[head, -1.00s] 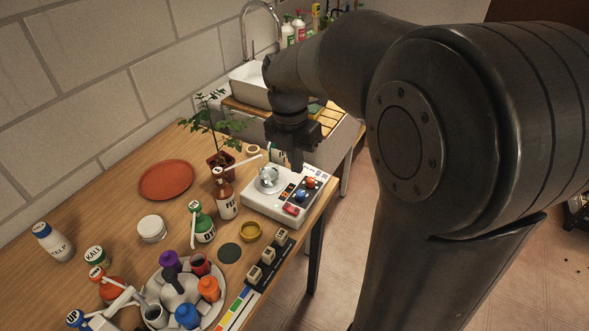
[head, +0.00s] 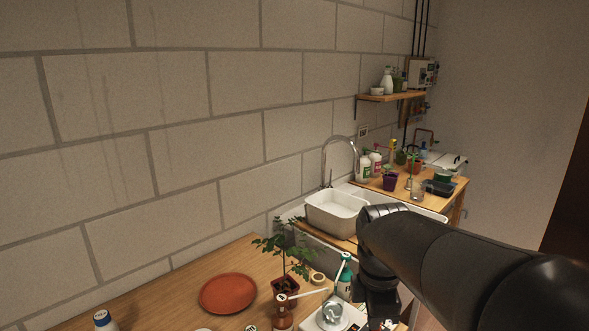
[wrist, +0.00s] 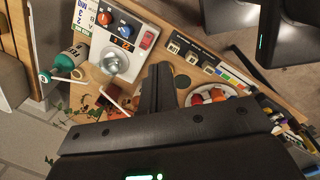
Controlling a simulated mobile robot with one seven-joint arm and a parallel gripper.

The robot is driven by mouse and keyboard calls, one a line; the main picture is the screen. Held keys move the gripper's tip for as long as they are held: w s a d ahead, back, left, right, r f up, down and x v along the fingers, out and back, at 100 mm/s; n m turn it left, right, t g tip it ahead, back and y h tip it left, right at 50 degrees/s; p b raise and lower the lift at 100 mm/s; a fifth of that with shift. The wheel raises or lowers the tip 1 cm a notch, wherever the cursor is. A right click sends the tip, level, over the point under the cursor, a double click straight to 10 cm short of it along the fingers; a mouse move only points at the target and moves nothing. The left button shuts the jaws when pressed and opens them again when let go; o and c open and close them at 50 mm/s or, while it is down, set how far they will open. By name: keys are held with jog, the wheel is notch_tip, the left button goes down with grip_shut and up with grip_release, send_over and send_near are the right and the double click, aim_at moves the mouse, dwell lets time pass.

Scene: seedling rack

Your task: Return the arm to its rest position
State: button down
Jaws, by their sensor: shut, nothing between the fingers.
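My gripper (wrist: 158,88) is shut and empty, its two dark fingers together in the wrist view. It hangs over the wooden bench, apart from the things on it as far as I can tell. In the head view my arm reaches in from the lower right, with the wrist pointing down beside the white device (head: 331,320). The fingertips are cut off there by the bottom edge. The wrist view shows the white device (wrist: 140,33) with its blue and red knobs to the upper left of the fingers.
A potted plant (head: 285,285), a terracotta saucer (head: 228,293) and pump bottles stand near the arm. A sink (head: 335,210) and a second wooden bench lie behind. In the wrist view, a round tray (wrist: 197,97) with coloured caps is right of the fingers.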

jog(key=s+r+m+t, duration=0.1)
jog(key=s+m+t, duration=0.3)
jog(key=s+m, duration=0.6)
jog(key=m, duration=0.7)
jog(key=shift+s+r+m+y, duration=0.15)
jog(key=shift+s+m+y, duration=0.15)
jog(key=shift+y, duration=0.1)
